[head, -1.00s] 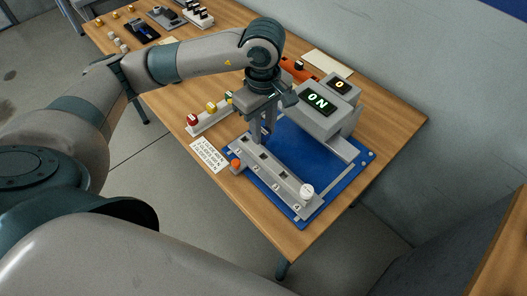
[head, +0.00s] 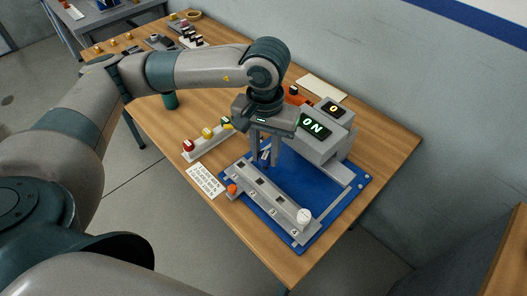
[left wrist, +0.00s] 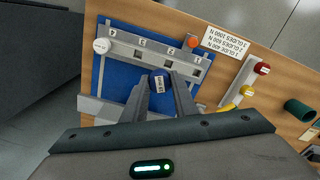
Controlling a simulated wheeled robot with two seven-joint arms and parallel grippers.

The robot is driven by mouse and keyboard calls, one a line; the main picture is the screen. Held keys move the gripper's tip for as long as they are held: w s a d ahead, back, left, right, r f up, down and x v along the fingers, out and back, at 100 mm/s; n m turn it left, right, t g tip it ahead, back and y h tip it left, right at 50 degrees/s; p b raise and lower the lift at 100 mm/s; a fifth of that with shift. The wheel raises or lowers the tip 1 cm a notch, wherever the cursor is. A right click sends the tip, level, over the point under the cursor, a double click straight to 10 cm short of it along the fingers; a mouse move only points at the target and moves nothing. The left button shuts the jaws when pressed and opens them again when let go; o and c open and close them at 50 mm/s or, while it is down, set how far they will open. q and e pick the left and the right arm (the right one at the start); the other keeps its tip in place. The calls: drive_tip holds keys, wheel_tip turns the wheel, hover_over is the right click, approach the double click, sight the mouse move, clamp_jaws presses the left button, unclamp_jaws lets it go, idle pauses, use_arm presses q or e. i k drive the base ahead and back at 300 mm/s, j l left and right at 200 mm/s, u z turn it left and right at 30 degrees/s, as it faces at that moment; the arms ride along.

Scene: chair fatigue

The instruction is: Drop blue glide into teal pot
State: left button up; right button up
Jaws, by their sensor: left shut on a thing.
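My left gripper (head: 264,158) is shut on the blue glide, over the blue board behind the slotted rail. In the left wrist view the dark blue glide (left wrist: 158,80), with a white label, sits between the two fingertips of the left gripper (left wrist: 164,80). In the head view the fingers mostly hide it. The teal pot (head: 170,101) stands on the table behind and left of the gripper, partly covered by my left arm. It also shows at the right side of the left wrist view (left wrist: 299,110). My right gripper is not in view.
The grey slotted rail (head: 267,201) carries a white knob (head: 303,216) at slot 4 and an orange button (head: 231,188). A grey box with an ON display (head: 314,126) stands right of the gripper. A rack with red and yellow pieces (head: 208,139) stands left.

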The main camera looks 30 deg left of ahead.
sight(173, 105)
drive_tip(key=u, duration=1.6)
